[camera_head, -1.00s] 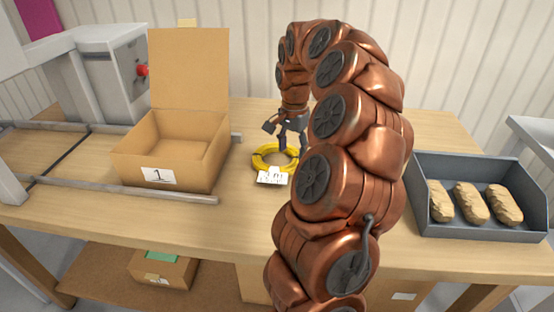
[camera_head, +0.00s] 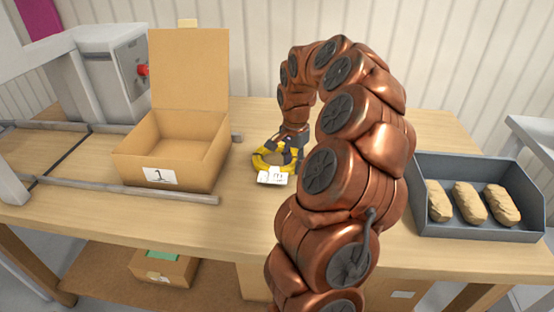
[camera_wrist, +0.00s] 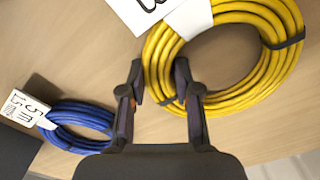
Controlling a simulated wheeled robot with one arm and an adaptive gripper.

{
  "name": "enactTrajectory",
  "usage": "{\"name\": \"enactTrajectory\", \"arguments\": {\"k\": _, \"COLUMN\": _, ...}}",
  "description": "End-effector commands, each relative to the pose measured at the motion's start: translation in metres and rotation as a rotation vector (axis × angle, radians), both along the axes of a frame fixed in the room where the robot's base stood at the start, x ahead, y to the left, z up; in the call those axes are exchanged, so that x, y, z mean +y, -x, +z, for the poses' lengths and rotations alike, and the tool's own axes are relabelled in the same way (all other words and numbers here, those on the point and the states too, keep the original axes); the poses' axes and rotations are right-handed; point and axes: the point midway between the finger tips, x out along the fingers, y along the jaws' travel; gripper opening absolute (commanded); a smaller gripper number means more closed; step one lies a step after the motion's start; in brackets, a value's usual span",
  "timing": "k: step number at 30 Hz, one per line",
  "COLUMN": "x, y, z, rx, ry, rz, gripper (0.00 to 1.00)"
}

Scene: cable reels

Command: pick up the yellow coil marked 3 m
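The yellow coil (camera_head: 258,160) lies flat on the wooden table, right of the open cardboard box. A white tag (camera_head: 272,178) is at its near edge; its writing is too small to read surely. In the wrist view the yellow coil (camera_wrist: 284,75) fills the upper right, with dark ties and its tag cut off by the frame. My gripper (camera_head: 284,152) is down at the coil and partly covers it. In the wrist view my gripper (camera_wrist: 160,68) is open, its fingers on either side of the coil's near-left strands. I cannot tell whether they touch.
A blue coil (camera_wrist: 80,125) with a tag reading 5 m lies beside the yellow one. The open cardboard box (camera_head: 190,140), marked 1, stands left. A grey tray (camera_head: 470,225) with several tan lumps is right. Metal rails (camera_head: 130,190) cross the table's left part.

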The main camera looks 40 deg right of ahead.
Motion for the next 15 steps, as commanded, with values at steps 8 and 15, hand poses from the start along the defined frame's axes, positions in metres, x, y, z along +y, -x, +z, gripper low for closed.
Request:
{"name": "enactTrajectory", "arguments": {"k": 8, "x": 0.0000, "y": 0.0001, "z": 0.0001, "rx": 0.000, "ry": 0.000, "rz": 0.000, "gripper": 0.00}}
{"name": "enactTrajectory", "arguments": {"k": 15, "x": 0.0001, "y": 0.0001, "z": 0.0001, "rx": 0.001, "ry": 0.000, "rz": 0.000, "gripper": 0.00}}
